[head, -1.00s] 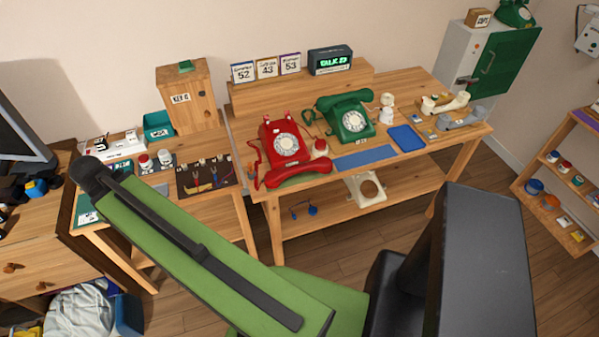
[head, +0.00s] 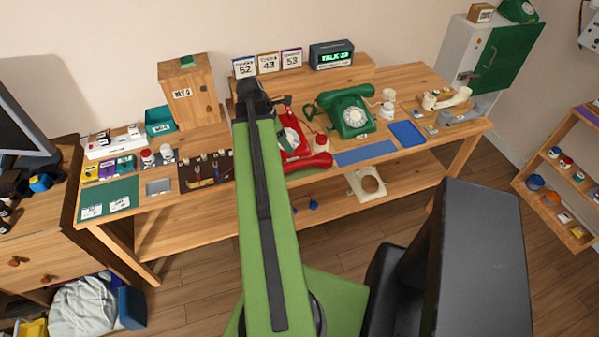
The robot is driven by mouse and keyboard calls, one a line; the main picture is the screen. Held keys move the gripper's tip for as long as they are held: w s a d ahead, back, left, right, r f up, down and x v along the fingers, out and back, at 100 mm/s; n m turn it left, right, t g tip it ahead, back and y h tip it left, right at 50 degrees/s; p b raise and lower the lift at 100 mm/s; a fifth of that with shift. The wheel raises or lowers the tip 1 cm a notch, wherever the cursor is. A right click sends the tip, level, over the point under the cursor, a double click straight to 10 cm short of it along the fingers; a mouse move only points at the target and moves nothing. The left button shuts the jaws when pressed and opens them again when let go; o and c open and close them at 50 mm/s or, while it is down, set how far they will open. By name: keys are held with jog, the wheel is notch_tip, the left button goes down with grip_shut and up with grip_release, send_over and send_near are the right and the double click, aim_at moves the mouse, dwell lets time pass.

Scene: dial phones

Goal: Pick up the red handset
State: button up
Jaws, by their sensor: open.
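The red handset (head: 318,161) lies at the front edge of the wooden table, in front of the red dial phone (head: 303,140). My green arm crosses in front of both and hides the handset's left part and much of the phone's left side. The phone's cradle looks empty. My gripper does not show; only my arm's links and a dark joint near the phone are seen, so I cannot tell how far it is from the handset.
A green dial phone (head: 347,112) with its handset on top stands right of the red one. A blue mat (head: 365,154) and a blue tray (head: 407,133) lie near the front edge.

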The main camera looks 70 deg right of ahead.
jog(key=b, duration=0.7)
send_near(300, 162)
jog(key=x, duration=0.4)
jog(key=shift+w+f, duration=0.2)
jog(key=shift+f, duration=0.25)
jog(key=shift+s+d+f, duration=0.15)
jog(key=shift+s+f, duration=0.05)
jog(key=shift+f, duration=0.1)
jog(key=shift+r, duration=0.1)
jog(key=b+x, duration=0.5)
jog(key=shift+s, duration=0.2)
grip_shut()
